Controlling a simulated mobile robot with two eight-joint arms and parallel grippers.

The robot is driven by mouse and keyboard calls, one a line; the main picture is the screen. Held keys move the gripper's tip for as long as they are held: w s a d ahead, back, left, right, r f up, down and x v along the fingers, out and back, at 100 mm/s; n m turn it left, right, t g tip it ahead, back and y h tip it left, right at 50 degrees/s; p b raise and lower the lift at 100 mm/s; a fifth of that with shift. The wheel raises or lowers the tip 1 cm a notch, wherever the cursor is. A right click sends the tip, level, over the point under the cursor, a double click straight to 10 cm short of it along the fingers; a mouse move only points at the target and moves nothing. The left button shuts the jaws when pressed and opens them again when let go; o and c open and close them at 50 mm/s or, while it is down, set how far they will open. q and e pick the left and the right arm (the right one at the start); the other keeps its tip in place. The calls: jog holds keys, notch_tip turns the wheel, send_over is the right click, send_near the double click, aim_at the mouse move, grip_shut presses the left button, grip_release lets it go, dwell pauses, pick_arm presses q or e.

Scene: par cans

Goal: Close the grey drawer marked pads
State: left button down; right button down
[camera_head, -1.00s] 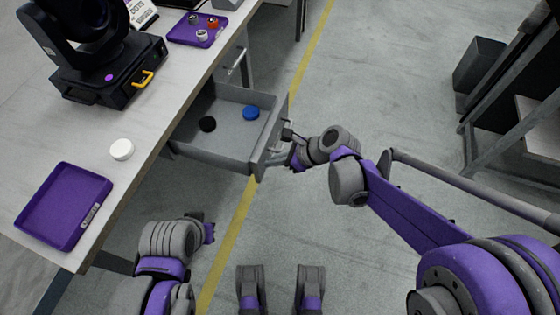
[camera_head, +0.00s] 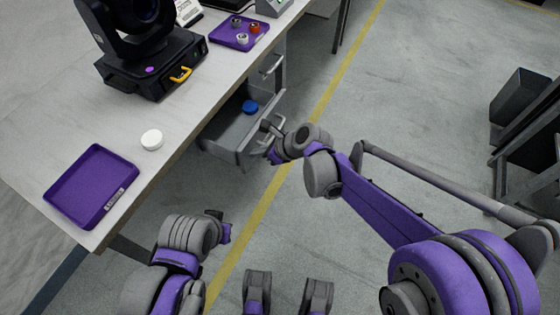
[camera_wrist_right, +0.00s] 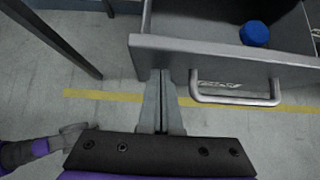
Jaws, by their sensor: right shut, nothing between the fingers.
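The grey drawer (camera_head: 234,134) is partly open below the workbench, with a blue round pad (camera_head: 250,107) inside. In the right wrist view, the drawer front (camera_wrist_right: 225,58) shows its bar handle (camera_wrist_right: 235,97) and the blue pad (camera_wrist_right: 254,33). No label is readable on it. My right gripper (camera_head: 272,145) is at the drawer front beside the handle. In the right wrist view, its shut, empty fingers (camera_wrist_right: 163,82) reach the front's lower edge left of the handle; whether they touch is unclear. My left gripper (camera_head: 222,224) is low in front of the bench, its fingers too unclear to read.
On the workbench (camera_head: 150,185) are a purple tray (camera_head: 92,186), a white round piece (camera_head: 151,139), a black stage light (camera_head: 148,62) and a purple tray with small parts (camera_head: 239,33). Another drawer handle (camera_head: 272,66) lies farther back.

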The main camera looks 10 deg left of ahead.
jog(key=w+a, duration=0.1)
jog(key=a, duration=0.3)
jog(key=w+a, duration=0.2)
jog(key=a, duration=0.3)
jog(key=w+a, duration=0.1)
jog(key=a, duration=0.4)
jog(key=shift+w+a+p, duration=0.1)
jog(key=shift+w+p, duration=0.2)
jog(key=shift+p, duration=0.05)
jog(key=shift+w+a+r, duration=0.1)
jog(key=shift+a, duration=0.1)
